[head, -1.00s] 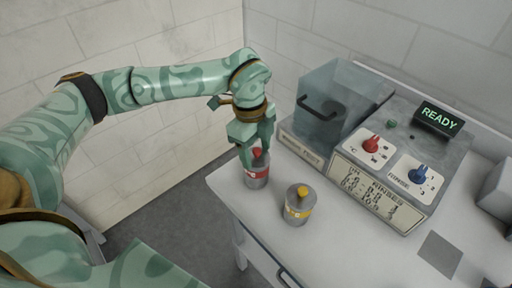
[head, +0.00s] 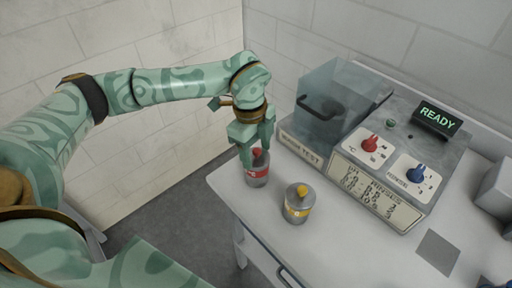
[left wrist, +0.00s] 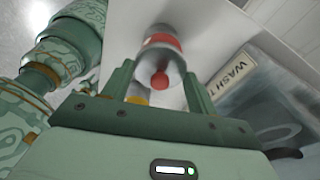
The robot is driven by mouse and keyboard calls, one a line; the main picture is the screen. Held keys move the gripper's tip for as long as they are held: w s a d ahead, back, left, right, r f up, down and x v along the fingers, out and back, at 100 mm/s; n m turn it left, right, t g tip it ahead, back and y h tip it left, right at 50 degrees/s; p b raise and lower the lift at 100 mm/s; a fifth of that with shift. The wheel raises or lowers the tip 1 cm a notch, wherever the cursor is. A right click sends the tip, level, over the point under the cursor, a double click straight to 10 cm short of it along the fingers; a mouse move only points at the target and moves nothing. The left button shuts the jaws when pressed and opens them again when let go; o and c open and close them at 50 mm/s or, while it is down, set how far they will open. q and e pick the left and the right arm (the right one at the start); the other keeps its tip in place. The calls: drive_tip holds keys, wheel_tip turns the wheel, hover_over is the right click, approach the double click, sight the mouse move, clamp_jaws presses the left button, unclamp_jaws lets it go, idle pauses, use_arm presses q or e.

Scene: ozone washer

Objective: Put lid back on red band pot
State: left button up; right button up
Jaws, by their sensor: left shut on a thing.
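The red band pot (head: 257,178) is a grey pot with a red band, upright near the left corner of the white table. Its grey lid with a red knob (head: 257,153) is at the pot's top; I cannot tell whether it is fully seated. My left gripper (head: 257,147) points down over the pot and is shut on the lid, with the red knob between its fingers. In the left wrist view the red knob (left wrist: 160,80) and the red band (left wrist: 161,40) line up between the fingers. My right gripper is not in view.
A yellow band pot (head: 297,213) with a yellow knob stands upright to the right. Behind is the ozone washer (head: 400,150) with red and blue dials, a READY display (head: 437,116) and a clear blue-grey bin (head: 331,92). The table's left edge is close to the red band pot.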

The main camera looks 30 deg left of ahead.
use_arm(q)
drive_tip(key=o, duration=1.4)
drive_tip(key=shift+r+p, duration=2.95)
drive_tip(key=shift+r, duration=0.65)
drive_tip(key=shift+f, duration=0.1)
clamp_jaws()
